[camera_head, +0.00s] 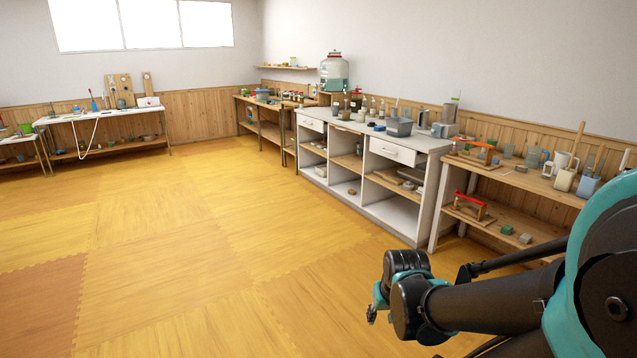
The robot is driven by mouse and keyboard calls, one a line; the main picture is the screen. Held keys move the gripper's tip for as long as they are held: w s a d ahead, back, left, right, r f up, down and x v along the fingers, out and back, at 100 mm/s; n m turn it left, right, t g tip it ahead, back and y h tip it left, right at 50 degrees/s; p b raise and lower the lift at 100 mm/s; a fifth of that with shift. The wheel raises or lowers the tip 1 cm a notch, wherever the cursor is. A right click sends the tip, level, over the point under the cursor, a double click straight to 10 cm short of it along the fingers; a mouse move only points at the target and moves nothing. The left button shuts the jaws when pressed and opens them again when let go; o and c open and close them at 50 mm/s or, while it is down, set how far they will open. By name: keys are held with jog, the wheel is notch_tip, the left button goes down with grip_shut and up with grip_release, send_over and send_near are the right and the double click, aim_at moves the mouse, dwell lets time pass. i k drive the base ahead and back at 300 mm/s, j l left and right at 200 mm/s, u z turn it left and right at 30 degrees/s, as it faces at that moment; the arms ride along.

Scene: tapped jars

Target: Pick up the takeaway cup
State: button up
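I cannot pick out the takeaway cup with certainty; the small vessels on the benches are too far off to tell apart. My arm reaches in from the lower right, black with teal parts. Its leftmost visible part, with a small teal and dark piece, hangs over the floor in front of the white cabinet. I cannot make out the gripper's fingers clearly, nor anything held there.
A white table (100,115) stands far left. The yellow mat floor (170,240) is clear.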

aim_at(361, 113)
jog(key=i, duration=2.1)
jog(key=i+j, duration=0.1)
jog(key=i, duration=2)
jog(key=l+z, duration=0.05)
jog(key=l, duration=0.05)
